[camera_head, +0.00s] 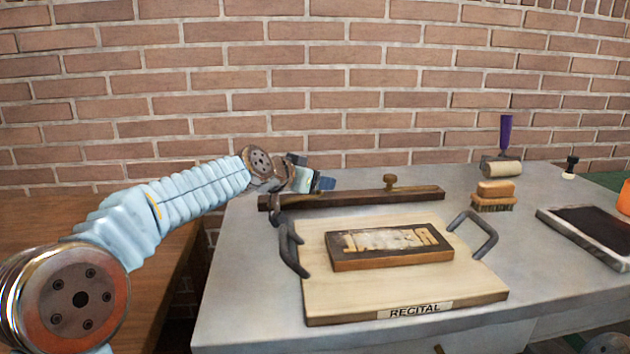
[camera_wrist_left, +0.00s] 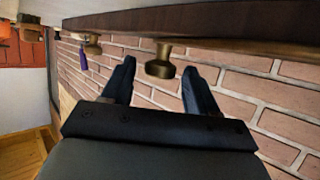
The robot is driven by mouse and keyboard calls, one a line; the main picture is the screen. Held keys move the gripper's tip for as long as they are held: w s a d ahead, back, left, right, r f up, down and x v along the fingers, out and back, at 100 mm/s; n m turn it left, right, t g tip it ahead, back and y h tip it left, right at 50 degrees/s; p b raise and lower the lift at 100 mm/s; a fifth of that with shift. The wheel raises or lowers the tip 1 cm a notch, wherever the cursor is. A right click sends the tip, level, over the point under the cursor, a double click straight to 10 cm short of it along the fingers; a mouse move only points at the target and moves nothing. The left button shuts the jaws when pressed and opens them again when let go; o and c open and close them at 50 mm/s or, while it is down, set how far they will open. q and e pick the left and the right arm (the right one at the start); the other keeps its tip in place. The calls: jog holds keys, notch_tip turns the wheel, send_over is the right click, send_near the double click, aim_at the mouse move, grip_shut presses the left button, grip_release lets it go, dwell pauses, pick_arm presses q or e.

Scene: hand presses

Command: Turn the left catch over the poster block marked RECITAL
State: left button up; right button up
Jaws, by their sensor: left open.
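The poster block marked RECITAL (camera_head: 325,300) is a pale board with a dark type form (camera_head: 390,258) on it, lying on the grey bench. A dark bar (camera_head: 350,197) runs behind it, with a brass catch (camera_head: 390,182) upright on its right part. My left gripper (camera_head: 322,183) is over the left part of the bar and hides what is there. In the left wrist view, a brass catch (camera_wrist_left: 160,67), apparently the left one, stands between the two open fingers of my left gripper (camera_wrist_left: 159,72); contact cannot be told. My right gripper is not in view.
Bent metal handles stand at the left (camera_head: 290,248) and right (camera_head: 480,230) of the board. A brush (camera_head: 495,194), a roller with a purple handle (camera_head: 505,140) and a dark inking slab (camera_head: 595,228) are on the right. A brick wall (camera_head: 350,90) rises behind the bench.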

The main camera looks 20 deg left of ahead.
pick_arm(q)
jog(key=b+v, duration=0.2)
jog(key=v, duration=1.1)
jog(key=shift+s+a, duration=0.2)
jog(key=shift+s, duration=0.1)
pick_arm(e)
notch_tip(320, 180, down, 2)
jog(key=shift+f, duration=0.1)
pick_arm(q)
jog(key=shift+r, duration=0.15)
